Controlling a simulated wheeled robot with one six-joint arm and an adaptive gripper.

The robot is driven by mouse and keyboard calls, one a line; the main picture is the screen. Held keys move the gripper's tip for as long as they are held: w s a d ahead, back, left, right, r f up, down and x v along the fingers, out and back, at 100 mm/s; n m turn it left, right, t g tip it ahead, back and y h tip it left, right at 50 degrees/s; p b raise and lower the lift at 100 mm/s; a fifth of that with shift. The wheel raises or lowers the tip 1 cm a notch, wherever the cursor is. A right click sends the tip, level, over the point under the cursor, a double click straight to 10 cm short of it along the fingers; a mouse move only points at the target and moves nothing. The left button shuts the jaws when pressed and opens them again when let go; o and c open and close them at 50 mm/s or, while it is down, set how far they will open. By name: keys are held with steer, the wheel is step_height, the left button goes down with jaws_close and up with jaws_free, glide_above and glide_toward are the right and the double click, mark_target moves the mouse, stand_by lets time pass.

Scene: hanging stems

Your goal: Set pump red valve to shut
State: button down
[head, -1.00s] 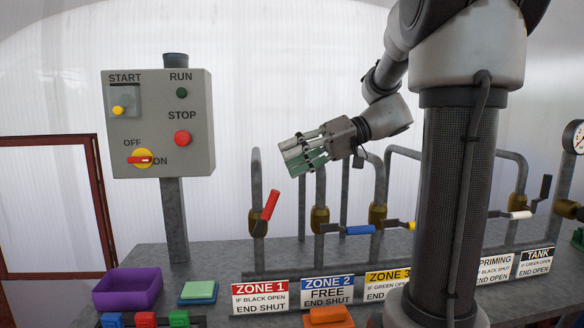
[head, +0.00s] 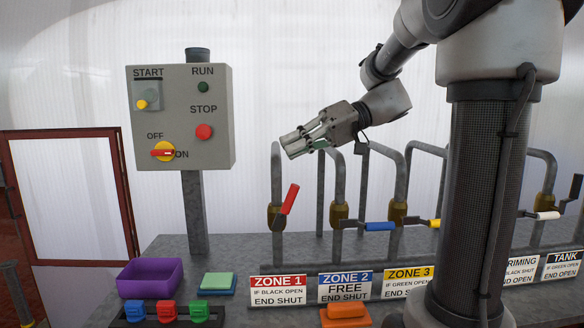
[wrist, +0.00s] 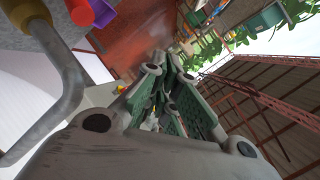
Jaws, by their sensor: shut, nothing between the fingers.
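The red valve has a red lever (head: 290,198) on a brass body (head: 276,215), on the leftmost grey pipe above the ZONE 1 sign (head: 278,290). The lever points up and slightly right, tilted off the pipe's line. My gripper (head: 289,147) is shut and empty, above the red lever and near the top of that pipe, apart from the lever. In the wrist view my fingers (wrist: 165,95) are together with nothing between them. The red lever (wrist: 80,12) and the brass body (wrist: 25,12) show at that view's upper left.
The grey control box (head: 180,120) stands to the left on a post. Blue (head: 380,226) and yellow (head: 434,222) levers are to the right. A purple bin (head: 150,279) and coloured blocks (head: 166,311) sit on the bench front. The ZONE 1 sign reads "if black open, end shut".

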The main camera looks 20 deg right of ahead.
steer(key=s+a+n+g+h, duration=0.15)
steer(key=a+n+g, duration=0.25)
steer(key=a, duration=0.4)
steer(key=n+t+h, duration=0.2)
steer(key=n+h, duration=0.1)
steer(key=h, duration=0.7)
glide_above(286, 207)
steer(key=w+a, duration=0.2)
steer(key=w, duration=0.1)
steer(key=shift+s+d+f, duration=0.1)
steer(key=shift+f, duration=2.15)
steer(key=shift+s+d+f, duration=0.1)
steer(key=shift+f, duration=2.15)
steer(key=shift+d, duration=0.15)
steer(key=shift+s+d, duration=0.15)
steer(key=shift+d, duration=0.05)
